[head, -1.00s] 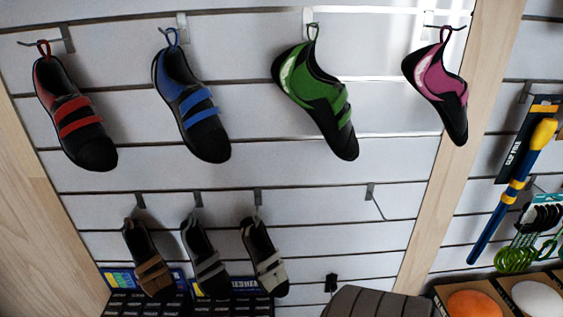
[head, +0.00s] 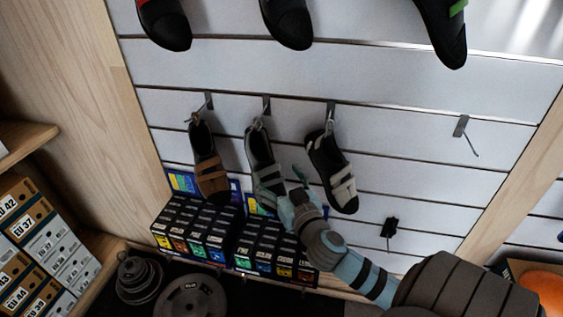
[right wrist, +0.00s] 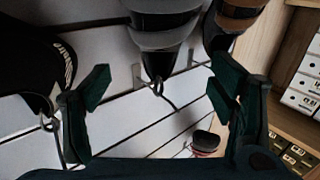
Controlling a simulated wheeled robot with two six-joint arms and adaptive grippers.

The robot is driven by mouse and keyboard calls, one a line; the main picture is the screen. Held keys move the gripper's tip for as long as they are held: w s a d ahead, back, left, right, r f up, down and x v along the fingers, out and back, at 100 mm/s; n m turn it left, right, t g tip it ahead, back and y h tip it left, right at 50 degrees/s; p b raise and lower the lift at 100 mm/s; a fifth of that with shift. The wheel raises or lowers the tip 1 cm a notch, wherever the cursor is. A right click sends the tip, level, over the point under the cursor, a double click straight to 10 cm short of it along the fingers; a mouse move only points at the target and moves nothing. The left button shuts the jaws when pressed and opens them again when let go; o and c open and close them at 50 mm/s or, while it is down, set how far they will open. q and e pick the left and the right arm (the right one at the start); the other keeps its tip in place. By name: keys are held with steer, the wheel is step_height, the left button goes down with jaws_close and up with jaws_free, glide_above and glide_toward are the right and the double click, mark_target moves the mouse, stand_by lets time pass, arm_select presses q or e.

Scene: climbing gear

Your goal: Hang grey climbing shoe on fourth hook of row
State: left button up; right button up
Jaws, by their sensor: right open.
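In the head view the grey climbing shoe (head: 262,160) hangs by its loop from the second hook (head: 266,104) of the lower row. The fourth hook (head: 463,128) of that row, at the right, is bare. My right gripper (head: 296,178) is open at the grey shoe's right side and partly covers its lower end. In the right wrist view, which looks upside down, the grey shoe (right wrist: 160,42) and its loop and hook show between the two spread dark green fingers (right wrist: 165,88), apart from both. My left gripper is not in view.
A brown-strapped shoe (head: 208,165) hangs left of the grey one and a beige-strapped shoe (head: 331,172) close on its right. Upper-row shoes (head: 288,22) hang above. Small boxes (head: 195,228) stand below. The panel around the fourth hook is clear.

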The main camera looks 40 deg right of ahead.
mark_target(256, 143)
steer(key=x, duration=1.3)
steer(key=shift+w+f, duration=0.1)
steer(key=shift+w, duration=0.65)
steer(key=shift+s+d, duration=0.15)
steer(key=shift+d, duration=0.15)
steer(key=shift+c, duration=1.2)
steer(key=c, duration=1.2)
steer(key=shift+s+a+r+p, duration=0.1)
steer(key=shift+a+r+p, duration=0.1)
steer(key=shift+r+p, duration=0.55)
steer(key=shift+c, duration=0.2)
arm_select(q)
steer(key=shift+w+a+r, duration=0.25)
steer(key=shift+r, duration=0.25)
